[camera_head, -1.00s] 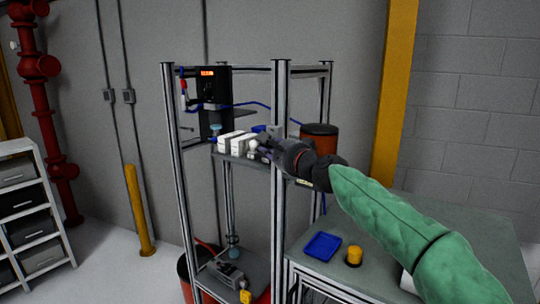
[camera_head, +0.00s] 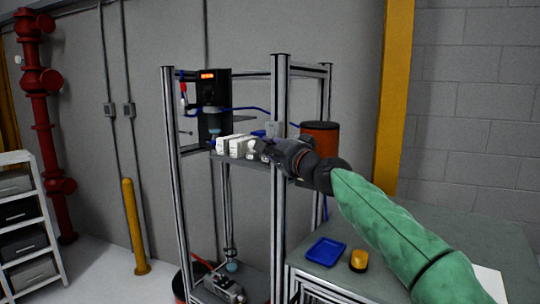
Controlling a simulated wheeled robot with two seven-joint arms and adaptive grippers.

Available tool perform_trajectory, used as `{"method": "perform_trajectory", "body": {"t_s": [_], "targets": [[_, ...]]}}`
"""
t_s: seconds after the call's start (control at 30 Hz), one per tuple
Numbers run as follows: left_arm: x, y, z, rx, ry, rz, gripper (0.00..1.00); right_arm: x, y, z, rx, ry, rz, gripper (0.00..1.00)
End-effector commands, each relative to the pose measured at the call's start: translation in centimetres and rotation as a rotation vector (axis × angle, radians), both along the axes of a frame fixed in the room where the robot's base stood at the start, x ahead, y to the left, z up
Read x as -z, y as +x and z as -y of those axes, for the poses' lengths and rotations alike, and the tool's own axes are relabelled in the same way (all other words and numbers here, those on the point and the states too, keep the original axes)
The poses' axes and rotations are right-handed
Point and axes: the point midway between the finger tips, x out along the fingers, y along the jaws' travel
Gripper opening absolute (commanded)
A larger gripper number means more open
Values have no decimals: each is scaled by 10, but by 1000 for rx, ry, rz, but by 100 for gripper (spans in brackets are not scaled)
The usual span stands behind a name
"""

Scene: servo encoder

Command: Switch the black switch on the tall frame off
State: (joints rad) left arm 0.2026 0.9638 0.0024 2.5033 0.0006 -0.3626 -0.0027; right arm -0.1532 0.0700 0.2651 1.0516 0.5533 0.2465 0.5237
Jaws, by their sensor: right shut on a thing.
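The tall frame (camera_head: 280,190) of grey metal posts stands in the middle of the head view. A black panel with a lit orange-red display (camera_head: 207,76) is mounted at its upper left; I cannot make out a separate black switch. My right gripper (camera_head: 258,149) reaches in from the right, past the front post, to the frame's middle shelf. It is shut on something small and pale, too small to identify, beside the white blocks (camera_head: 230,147). Contact with the blocks is unclear. My left gripper is out of view.
A table at the right holds a blue tray (camera_head: 324,251) and a yellow round button (camera_head: 359,260). An orange-red cylinder (camera_head: 320,137) stands behind the front post. A blue cable (camera_head: 245,108) crosses the frame. A white drawer shelf (camera_head: 30,225) and yellow bollard (camera_head: 135,227) stand left.

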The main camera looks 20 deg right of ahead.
Motion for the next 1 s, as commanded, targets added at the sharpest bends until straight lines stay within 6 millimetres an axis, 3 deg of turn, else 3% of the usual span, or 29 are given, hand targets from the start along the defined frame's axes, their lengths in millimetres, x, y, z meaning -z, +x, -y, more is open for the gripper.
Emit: {"method": "perform_trajectory", "body": {"t_s": [0.2,0.77,0.8,0.83,1.0], "targets": [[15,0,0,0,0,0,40,8,2,-2,-6,-35,18,0],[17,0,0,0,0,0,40,6,2,-2,-7,-48,27,0],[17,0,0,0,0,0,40,6,2,-2,-7,-48,27,26],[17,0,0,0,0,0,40,6,2,-2,-6,-48,28,34],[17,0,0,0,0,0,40,5,1,-1,-3,-47,31,38]]}}
